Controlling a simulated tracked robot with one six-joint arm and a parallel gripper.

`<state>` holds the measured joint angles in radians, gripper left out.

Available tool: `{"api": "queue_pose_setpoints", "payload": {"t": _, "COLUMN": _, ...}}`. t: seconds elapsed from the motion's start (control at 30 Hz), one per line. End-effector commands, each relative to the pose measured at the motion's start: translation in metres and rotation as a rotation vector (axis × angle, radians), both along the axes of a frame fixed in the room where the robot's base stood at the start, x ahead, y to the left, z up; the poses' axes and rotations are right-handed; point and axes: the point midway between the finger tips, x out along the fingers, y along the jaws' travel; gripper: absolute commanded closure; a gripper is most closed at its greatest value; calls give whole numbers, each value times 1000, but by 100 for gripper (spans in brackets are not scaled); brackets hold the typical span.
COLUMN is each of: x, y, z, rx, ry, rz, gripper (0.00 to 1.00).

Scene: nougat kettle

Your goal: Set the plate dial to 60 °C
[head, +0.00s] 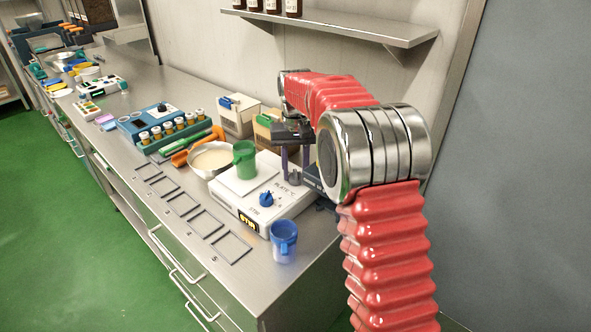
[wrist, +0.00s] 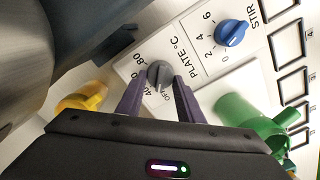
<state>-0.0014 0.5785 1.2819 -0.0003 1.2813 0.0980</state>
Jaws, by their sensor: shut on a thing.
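The white hotplate stirrer (head: 232,205) stands near the bench's right end, with a blue STIR dial (head: 266,199) and the label PLATE °C on its front. In the wrist view the grey plate dial (wrist: 159,72) sits between the two purple fingers of my gripper (wrist: 161,80), which is shut on it. Its scale shows OFF, 40 and higher marks, partly hidden by the fingers; I cannot tell its exact setting. The blue STIR dial (wrist: 232,33) is nearby. In the head view my gripper (head: 293,177) reaches down to the panel's right part and mostly hides the plate dial.
A green jug (head: 244,160) stands on the hotplate's top. A blue jug (head: 284,242) stands at the front right and a steel bowl (head: 205,172) to the left. White and tan boxes (head: 238,120) stand behind. Flat square frames (head: 232,247) line the front edge.

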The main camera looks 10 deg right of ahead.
Motion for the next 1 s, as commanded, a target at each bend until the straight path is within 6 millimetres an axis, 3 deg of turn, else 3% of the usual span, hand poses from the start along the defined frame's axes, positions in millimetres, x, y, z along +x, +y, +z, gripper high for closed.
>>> {"api": "queue_pose_setpoints", "payload": {"t": 1.0, "x": -2, "y": -2, "z": 1, "rx": 2, "ry": -3, "rz": -957, "gripper": 89}}
